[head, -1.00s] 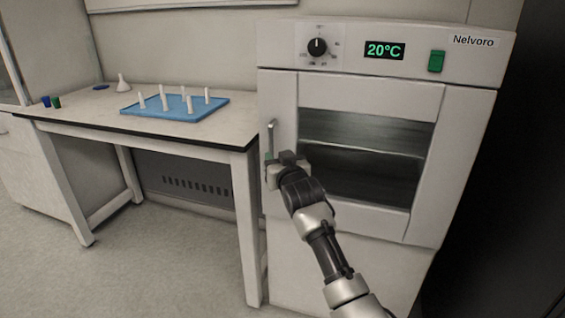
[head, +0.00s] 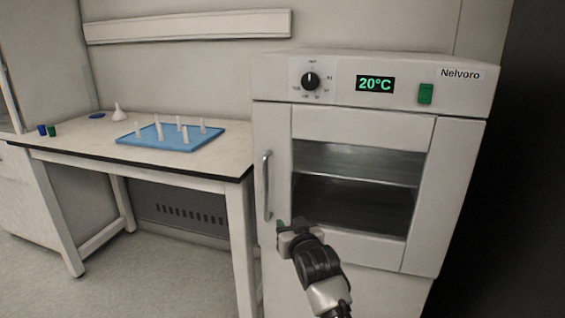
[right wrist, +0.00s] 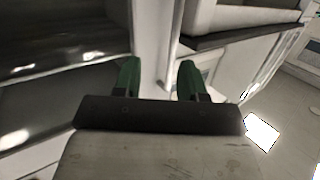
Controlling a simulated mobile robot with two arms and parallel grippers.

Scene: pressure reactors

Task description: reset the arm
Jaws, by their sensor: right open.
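My right gripper (head: 281,224) is in front of the lower left part of the oven door in the head view, below and to the right of the door handle. In the right wrist view its two green fingers (right wrist: 158,80) stand apart with nothing between them. The oven (head: 368,160) is white, with a glass window in its closed door and a display reading 20°C. The vertical metal handle (head: 267,186) on the door's left side is free of the gripper. My left gripper is not in view.
A white table (head: 90,145) with a black edge stands left of the oven. On it are a blue tray (head: 180,147) with several white upright pieces, a white funnel (head: 118,112), a blue disc (head: 97,115) and small blue and green caps (head: 47,130). The floor before the table is clear.

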